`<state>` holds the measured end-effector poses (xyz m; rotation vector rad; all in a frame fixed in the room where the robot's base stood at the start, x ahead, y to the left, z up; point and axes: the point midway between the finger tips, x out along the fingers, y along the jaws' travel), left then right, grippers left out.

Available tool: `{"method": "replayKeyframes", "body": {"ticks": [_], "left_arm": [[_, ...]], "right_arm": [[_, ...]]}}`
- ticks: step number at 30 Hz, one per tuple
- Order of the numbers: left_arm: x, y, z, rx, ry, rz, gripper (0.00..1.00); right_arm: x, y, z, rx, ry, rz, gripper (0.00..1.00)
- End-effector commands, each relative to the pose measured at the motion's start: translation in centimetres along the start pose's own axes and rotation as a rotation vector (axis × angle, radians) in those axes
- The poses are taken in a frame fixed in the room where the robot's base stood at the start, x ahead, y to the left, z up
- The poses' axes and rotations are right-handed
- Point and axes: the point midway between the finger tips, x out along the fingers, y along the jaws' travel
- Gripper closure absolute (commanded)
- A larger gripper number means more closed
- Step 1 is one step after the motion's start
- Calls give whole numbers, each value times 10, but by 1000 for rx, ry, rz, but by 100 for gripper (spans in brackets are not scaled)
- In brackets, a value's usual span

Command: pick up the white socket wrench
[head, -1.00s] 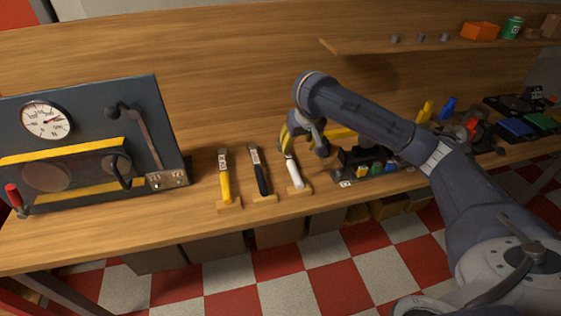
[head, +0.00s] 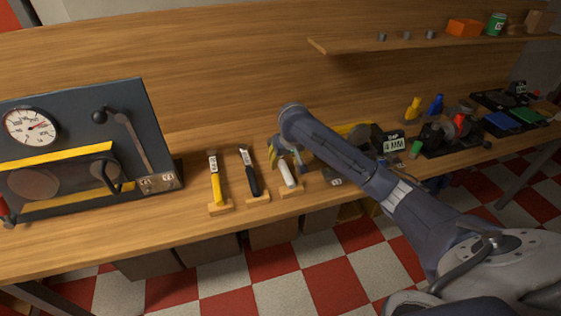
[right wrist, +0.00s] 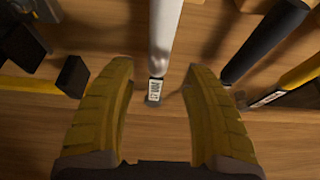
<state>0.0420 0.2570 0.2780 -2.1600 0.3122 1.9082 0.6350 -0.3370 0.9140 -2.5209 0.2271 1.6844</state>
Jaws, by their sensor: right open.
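The white socket wrench (head: 287,174) lies on a small wooden block on the bench, the rightmost of three similar tools in the head view. In the right wrist view the white wrench (right wrist: 164,38) runs down from the top, with its labelled end between my right gripper's fingertips. My right gripper (right wrist: 158,78) is open, with one yellow finger on each side of the wrench and a gap on both sides. In the head view my right gripper (head: 285,154) is at the wrench's far end, partly hiding it. My left gripper is not in view.
A black-handled tool (head: 252,180) and a yellow-handled tool (head: 217,184) lie just left of the wrench on their own blocks. A dark panel with a gauge (head: 72,145) stands at left. Dark trays with parts (head: 440,140) sit at right, below a shelf (head: 400,42).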

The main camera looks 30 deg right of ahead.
Motion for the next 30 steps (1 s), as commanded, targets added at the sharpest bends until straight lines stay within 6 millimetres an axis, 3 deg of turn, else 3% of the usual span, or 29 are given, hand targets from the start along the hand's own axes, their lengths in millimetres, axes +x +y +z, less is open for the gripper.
{"method": "replayKeyframes", "body": {"ticks": [5, 16, 28, 30], "left_arm": [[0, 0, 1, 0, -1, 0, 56], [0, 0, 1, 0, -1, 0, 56], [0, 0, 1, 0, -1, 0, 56], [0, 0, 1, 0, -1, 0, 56]], "right_arm": [[8, 1, 1, 1, -2, 1, 48], [49, 2, 2, 2, -1, 0, 48], [54, 2, 2, 0, 0, 1, 48], [54, 2, 2, 0, 0, 1, 56]]}}
